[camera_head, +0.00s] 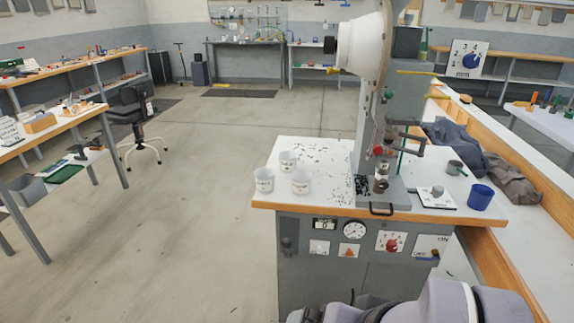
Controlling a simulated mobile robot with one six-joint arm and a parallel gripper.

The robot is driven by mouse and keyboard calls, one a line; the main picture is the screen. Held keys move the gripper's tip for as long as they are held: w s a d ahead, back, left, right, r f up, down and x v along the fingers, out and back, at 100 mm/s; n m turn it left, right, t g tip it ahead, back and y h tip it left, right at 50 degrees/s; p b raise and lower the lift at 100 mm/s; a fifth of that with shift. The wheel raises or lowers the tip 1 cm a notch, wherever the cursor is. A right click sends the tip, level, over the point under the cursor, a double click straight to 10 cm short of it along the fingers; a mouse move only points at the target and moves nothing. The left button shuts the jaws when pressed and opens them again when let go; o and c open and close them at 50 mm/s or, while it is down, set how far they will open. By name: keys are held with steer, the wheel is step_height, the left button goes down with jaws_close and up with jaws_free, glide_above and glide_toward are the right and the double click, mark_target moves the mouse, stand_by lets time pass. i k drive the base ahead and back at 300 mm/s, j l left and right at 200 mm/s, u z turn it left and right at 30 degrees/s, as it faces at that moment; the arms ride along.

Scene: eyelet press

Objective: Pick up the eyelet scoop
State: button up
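A small grey cup-like thing with a short handle (455,168) lies on the right part of the press table, behind a blue cup (480,196). It may be the eyelet scoop, but it is too small to be sure. Pale and dark parts of my arm show at the bottom edge, in front of the press cabinet and well below the tabletop. My gripper's fingertips are not in view, so I cannot see whether it is open or shut.
The eyelet press (393,110) rises from the press table (325,150). Three white cups (264,180) stand at the table's left, with small dark bits scattered near the press. A white plate with a knob (432,197) is at the front right. Grey cloth (460,143) lies behind. The floor at left is open.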

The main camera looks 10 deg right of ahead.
mark_target(454, 167)
steer(key=i+j+u, duration=0.25)
steer(key=u, duration=0.2)
steer(key=i+j+u, duration=0.1)
steer(key=i+u, duration=0.6)
steer(key=u, duration=0.25)
steer(key=i+j, duration=0.1)
steer(key=i, duration=0.35)
steer(key=i+j+z, duration=0.1)
steer(key=i, duration=0.4)
steer(key=i+j+z, duration=0.1)
steer(key=i, duration=0.35)
steer(key=i+l+z, duration=0.5)
steer(key=i+z, duration=0.75)
steer(key=i+j+z, duration=0.15)
steer(key=i+z, duration=0.3)
steer(key=i, duration=0.15)
steer(key=i+z, duration=0.8)
steer(key=i, duration=0.2)
steer(key=i+j+z, duration=0.8)
steer(key=i+l+z, duration=0.7)
steer(key=z, duration=0.25)
steer(key=i+z, duration=0.9)
steer(key=i+j+z, duration=0.3)
steer(key=i+z, duration=0.15)
steer(key=i+j+z, duration=0.5)
steer(key=i+l, duration=0.05)
